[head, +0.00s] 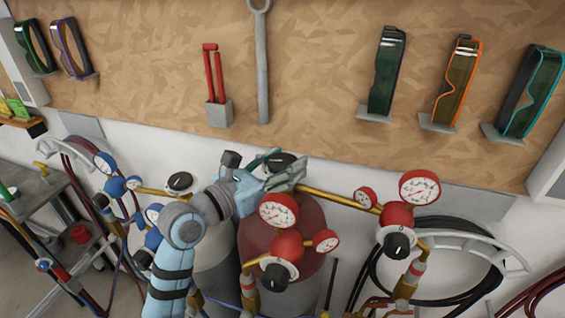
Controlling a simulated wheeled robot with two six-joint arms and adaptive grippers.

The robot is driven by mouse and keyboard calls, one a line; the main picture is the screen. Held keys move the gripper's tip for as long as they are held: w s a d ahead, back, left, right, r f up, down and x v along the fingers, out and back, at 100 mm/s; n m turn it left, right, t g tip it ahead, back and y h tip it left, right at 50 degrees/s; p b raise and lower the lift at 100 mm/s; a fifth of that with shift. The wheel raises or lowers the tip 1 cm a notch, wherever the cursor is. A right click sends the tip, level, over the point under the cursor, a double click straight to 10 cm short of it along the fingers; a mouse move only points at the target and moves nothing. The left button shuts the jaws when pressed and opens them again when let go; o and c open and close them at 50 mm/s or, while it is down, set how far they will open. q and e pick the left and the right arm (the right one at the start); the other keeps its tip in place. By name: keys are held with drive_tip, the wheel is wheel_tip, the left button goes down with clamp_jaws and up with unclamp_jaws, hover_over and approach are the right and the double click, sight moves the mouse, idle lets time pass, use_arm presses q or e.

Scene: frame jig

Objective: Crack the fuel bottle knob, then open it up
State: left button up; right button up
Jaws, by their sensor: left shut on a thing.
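The fuel bottle (312,228) has a dark red shoulder and stands in the middle, partly hidden behind red regulators and gauges. Its black knob (285,158) shows at the top, above the brass outlet pipe. My left gripper (284,170) comes in from the lower left, and its pale blue fingers are shut on the knob. The fingers cover part of the knob, so its pointer is hard to read. My right gripper is not in view.
Red gauges (420,187) and a regulator with a black knob (398,245) stand to the right. Another bottle's black knob (179,183) and blue regulators (114,187) are to the left. Black hoses (440,285) hang at the lower right. Goggles (386,75) hang on the board behind.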

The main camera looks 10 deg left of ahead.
sight(284, 160)
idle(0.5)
use_arm(q)
drive_tip(key=o, duration=1.2)
wheel_tip(284, 160, up, 10)
drive_tip(key=shift+w+f, duration=0.1)
